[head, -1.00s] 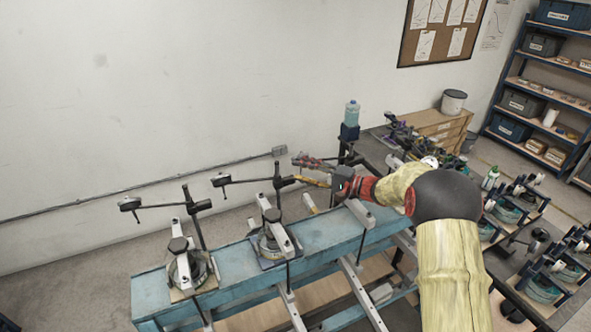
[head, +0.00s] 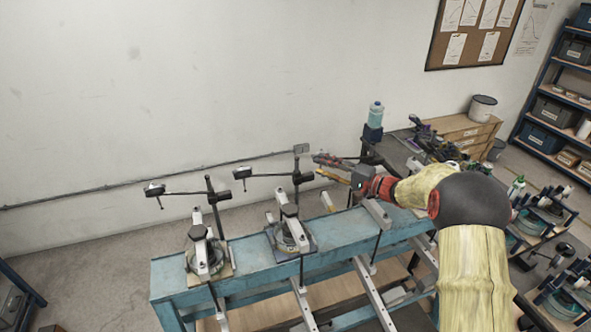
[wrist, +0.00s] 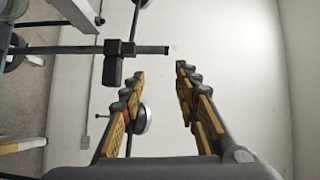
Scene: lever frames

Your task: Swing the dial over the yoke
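Two dark posts stand behind the blue bench, each with a horizontal arm reaching left to a boxy dark end, apparently the dial. My gripper (head: 319,165) is open and empty, just right of the right post's top. In the wrist view my gripper (wrist: 160,72) is open, with the post's dark hub (wrist: 114,64) beyond the left finger, contact unclear.
The blue bench (head: 255,258) runs below my arm, with pale rails crossing its front. A blue bottle (head: 375,114) and purple and black fixtures stand behind my gripper at right. The bare wall (head: 180,80) lies behind the posts, with a thin conduit along it.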

